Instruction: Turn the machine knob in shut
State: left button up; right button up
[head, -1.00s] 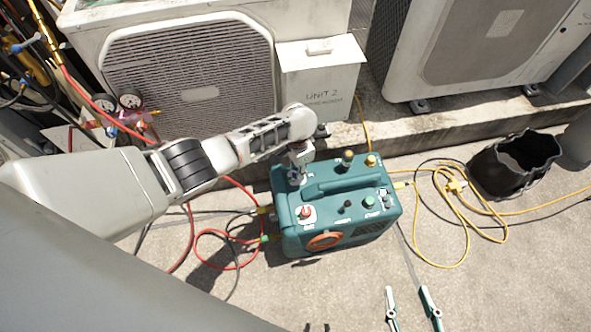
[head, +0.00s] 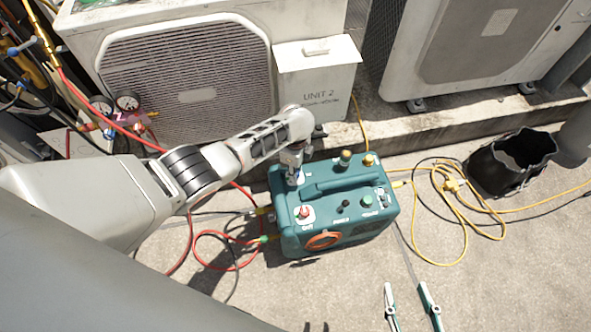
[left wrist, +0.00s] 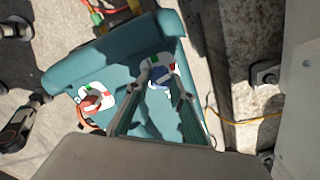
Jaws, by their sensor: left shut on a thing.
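The teal machine (head: 345,205) stands on the concrete, with several knobs on its top. My left gripper (head: 292,178) points down at its back left corner. In the left wrist view, the left fingers (left wrist: 160,70) are closed around the blue knob (left wrist: 161,78), which sits on a white plate with green and red marks. In the head view the gripper mostly hides this knob. The red knob (head: 305,212) is on the front left corner and also shows in the left wrist view (left wrist: 92,102). My right gripper (head: 406,288) is open and empty, in front of the machine.
Red hoses (head: 200,240) run to the machine's left side. A yellow cord (head: 465,225) lies coiled at the right beside a black bucket (head: 510,165). Condenser units (head: 190,85) and a box marked UNIT 2 (head: 318,80) stand behind. Front right floor is clear.

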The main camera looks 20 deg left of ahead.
pick_arm(q)
jog(key=shift+s+f+m, duration=0.2)
jog(key=shift+m, duration=0.6)
jog(key=o, duration=1.1)
jog(key=shift+w, duration=0.15)
jog(key=shift+r, duration=0.15)
jog(key=shift+r, duration=0.4)
notch_tip(320, 180, up, 11)
